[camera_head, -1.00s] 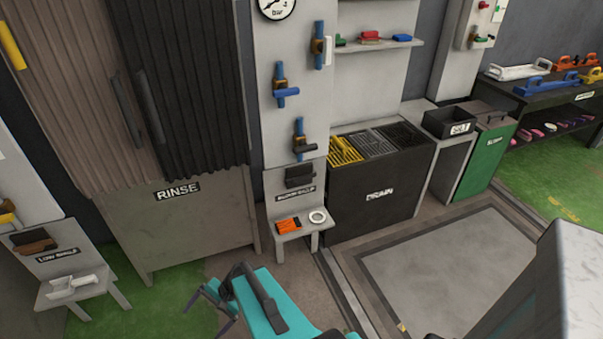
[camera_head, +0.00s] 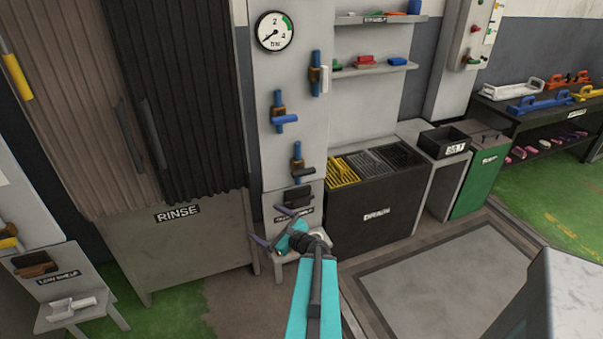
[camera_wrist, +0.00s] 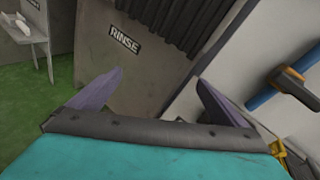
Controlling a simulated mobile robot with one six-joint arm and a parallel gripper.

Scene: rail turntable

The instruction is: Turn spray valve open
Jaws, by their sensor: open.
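Valves on short blue pipes are mounted on the light grey panel (camera_head: 264,150). One has a blue lever (camera_head: 286,119) pointing right, one above right has a white handle (camera_head: 324,79) standing upright, and a lower one has a dark lever (camera_head: 303,171) pointing right. I cannot tell which is the spray valve. My gripper (camera_head: 274,226) is open and empty, in front of the panel's foot and below the valves in the picture. In the wrist view my open fingers (camera_wrist: 160,78) are apart, and a dark valve handle (camera_wrist: 298,88) on a blue pipe shows at the right, clear of them.
A pressure gauge (camera_head: 275,32) sits above the valves. The rinse cabinet (camera_head: 195,245) with ribbed curtains stands left. The black drain unit (camera_head: 378,213) stands right, under a shelf (camera_head: 375,68). My arm partly hides a small stand at the panel's foot. Open floor lies at right front.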

